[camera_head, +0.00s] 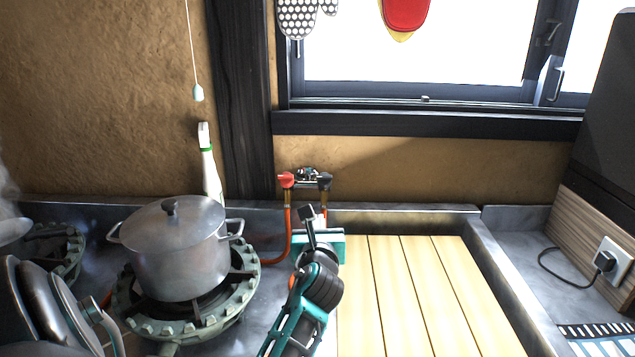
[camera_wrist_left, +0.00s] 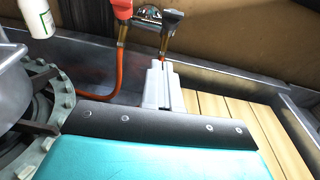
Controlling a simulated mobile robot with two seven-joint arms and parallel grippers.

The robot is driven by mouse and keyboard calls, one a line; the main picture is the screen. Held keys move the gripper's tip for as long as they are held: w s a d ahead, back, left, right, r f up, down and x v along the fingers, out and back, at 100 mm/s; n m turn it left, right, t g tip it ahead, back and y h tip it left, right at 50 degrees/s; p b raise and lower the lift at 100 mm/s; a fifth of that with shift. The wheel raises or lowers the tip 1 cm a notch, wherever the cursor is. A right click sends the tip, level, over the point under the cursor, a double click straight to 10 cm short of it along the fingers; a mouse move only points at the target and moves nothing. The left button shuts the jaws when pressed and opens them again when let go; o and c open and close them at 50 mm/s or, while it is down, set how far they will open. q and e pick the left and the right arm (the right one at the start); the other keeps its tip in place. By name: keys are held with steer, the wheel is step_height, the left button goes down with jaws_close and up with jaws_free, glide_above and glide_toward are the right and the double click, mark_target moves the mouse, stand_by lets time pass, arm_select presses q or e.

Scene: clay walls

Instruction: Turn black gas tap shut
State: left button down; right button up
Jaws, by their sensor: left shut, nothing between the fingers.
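The black gas tap (camera_head: 325,181) is the right one of two taps on a small metal manifold at the wall below the window. Its dark handle also shows at the top of the left wrist view (camera_wrist_left: 173,17), above a brass stem. The red tap (camera_head: 286,180) is to its left, with an orange hose below it. My left gripper (camera_head: 308,212) is shut and empty, just below and in front of the taps. In the left wrist view its pale fingers (camera_wrist_left: 160,78) point toward the black tap's stem; I cannot tell whether they touch. My right gripper is not in view.
A lidded steel pot (camera_head: 175,255) stands on a gas burner (camera_head: 205,325) at left. A white-green bottle (camera_head: 209,165) stands behind it. A slatted wooden board (camera_head: 420,290) lies at right. The window sill (camera_head: 425,122) runs above the taps.

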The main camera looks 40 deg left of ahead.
arm_select(q)
steer(key=b, duration=0.1)
glide_toward(318, 182)
step_height(318, 182, down, 3)
steer(key=w+a, duration=0.2)
steer(key=shift+w+a+r, duration=1.1)
steer(key=shift+w+r, duration=0.1)
steer(key=shift+r, duration=0.05)
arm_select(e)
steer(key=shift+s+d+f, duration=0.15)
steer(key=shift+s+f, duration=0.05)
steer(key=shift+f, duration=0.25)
